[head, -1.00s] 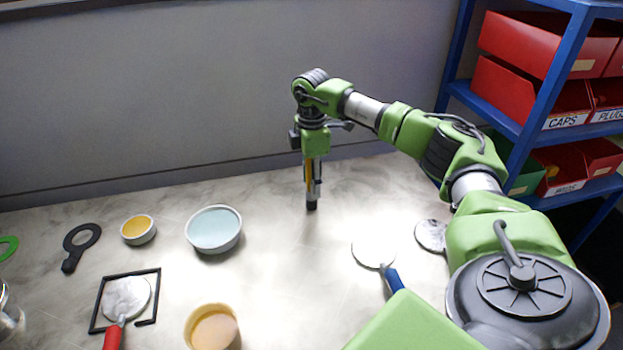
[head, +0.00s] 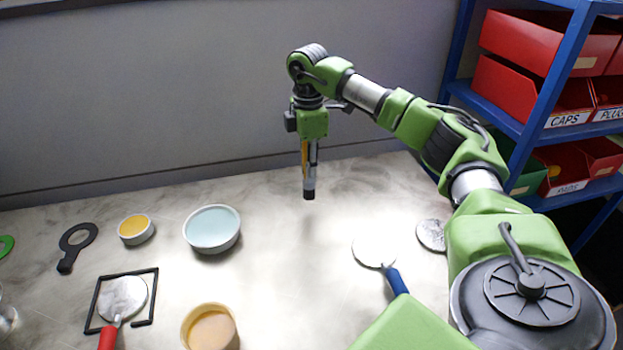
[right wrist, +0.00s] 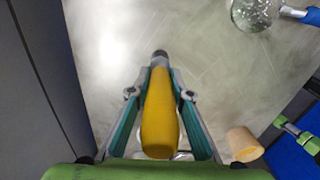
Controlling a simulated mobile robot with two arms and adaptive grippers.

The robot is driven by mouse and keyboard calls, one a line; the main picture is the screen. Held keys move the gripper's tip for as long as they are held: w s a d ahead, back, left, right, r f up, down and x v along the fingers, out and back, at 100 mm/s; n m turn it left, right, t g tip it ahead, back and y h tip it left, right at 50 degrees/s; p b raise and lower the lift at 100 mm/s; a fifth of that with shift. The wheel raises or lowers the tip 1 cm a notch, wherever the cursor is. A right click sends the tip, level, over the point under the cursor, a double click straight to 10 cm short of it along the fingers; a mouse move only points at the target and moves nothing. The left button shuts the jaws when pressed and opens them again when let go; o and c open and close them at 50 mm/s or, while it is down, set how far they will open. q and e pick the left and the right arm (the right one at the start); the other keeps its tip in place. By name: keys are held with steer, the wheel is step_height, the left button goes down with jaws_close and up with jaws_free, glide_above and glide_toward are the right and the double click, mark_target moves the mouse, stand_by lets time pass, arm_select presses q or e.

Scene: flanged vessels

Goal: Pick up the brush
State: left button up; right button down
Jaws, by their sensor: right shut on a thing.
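The brush has a yellow handle and a dark tip. In the head view its handle (head: 304,152) hangs almost upright in my right gripper (head: 310,178), with its dark tip pointing down. The tip appears clear of the table, near the back wall. In the right wrist view the yellow handle (right wrist: 160,118) lies between the two fingers of my right gripper (right wrist: 159,68), which are shut on it. The fingers hide part of the brush. My left gripper is not in view.
A bowl of pale blue liquid (head: 212,228), a small yellow-filled bowl (head: 136,228) and a tan cup (head: 210,327) stand left of the brush. A blue-handled round tool (head: 374,250) lies to the right. A blue shelf (head: 487,113) with red bins stands at right.

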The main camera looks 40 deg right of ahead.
steer(key=s+a+r+b, duration=0.1)
steer(key=s+a+r, duration=0.3)
steer(key=a+r, duration=0.4)
steer(key=shift+s+a+r, duration=0.2)
steer(key=shift+a+r, duration=0.05)
steer(key=shift+a, duration=1.75)
